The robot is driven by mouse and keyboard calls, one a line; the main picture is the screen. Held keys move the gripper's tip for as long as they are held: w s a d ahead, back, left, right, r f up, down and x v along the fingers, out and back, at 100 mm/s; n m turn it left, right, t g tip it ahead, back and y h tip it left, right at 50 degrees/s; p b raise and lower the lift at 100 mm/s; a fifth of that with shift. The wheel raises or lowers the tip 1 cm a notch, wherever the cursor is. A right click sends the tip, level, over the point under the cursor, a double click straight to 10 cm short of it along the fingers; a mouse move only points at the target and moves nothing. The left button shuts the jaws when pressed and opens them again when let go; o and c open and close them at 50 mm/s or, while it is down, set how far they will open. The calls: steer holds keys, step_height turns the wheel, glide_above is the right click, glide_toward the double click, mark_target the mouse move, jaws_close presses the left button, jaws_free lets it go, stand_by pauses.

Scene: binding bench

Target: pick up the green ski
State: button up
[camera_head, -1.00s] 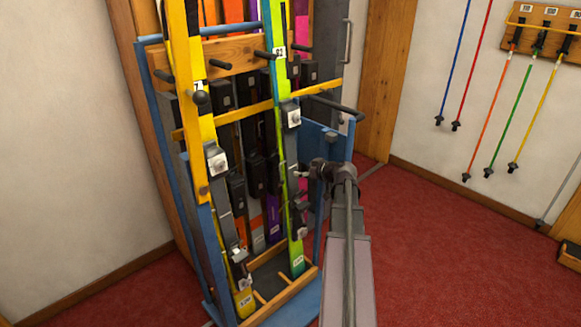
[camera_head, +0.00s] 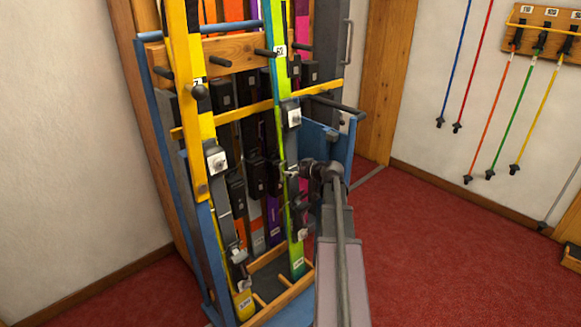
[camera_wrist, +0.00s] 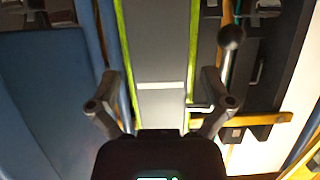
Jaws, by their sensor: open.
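The green ski (camera_head: 282,120) stands upright, leaning slightly, in the front right of the ski rack, with a tag and a binding on its face. In the wrist view it shows as a grey strip with bright green edges (camera_wrist: 158,55). My gripper (camera_head: 291,173) is at the ski's right side at about mid-height, below the upper binding. In the wrist view my gripper (camera_wrist: 159,98) is open, with one finger on each side of the ski. Whether either finger touches the ski I cannot tell.
A yellow ski (camera_head: 193,85) stands at the rack's left front. A yellow crossbar (camera_head: 240,112) and black pegs (camera_head: 333,103) stick out near the green ski. More skis stand behind. The blue rack frame (camera_head: 347,155) is close to my arm. Red floor (camera_head: 440,240) is open at right.

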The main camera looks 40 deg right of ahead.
mark_target(299, 124)
steer(key=c, duration=1.3)
steer(key=shift+o, duration=0.2)
steer(key=shift+r, duration=0.25)
step_height(299, 124, up, 17)
steer(key=p, duration=1.8)
steer(key=shift+r, duration=0.2)
steer(key=shift+s, duration=0.1)
steer(key=s+d, duration=0.2)
steer(key=s, duration=2.1)
steer(key=shift+s, duration=0.35)
stand_by(0.9)
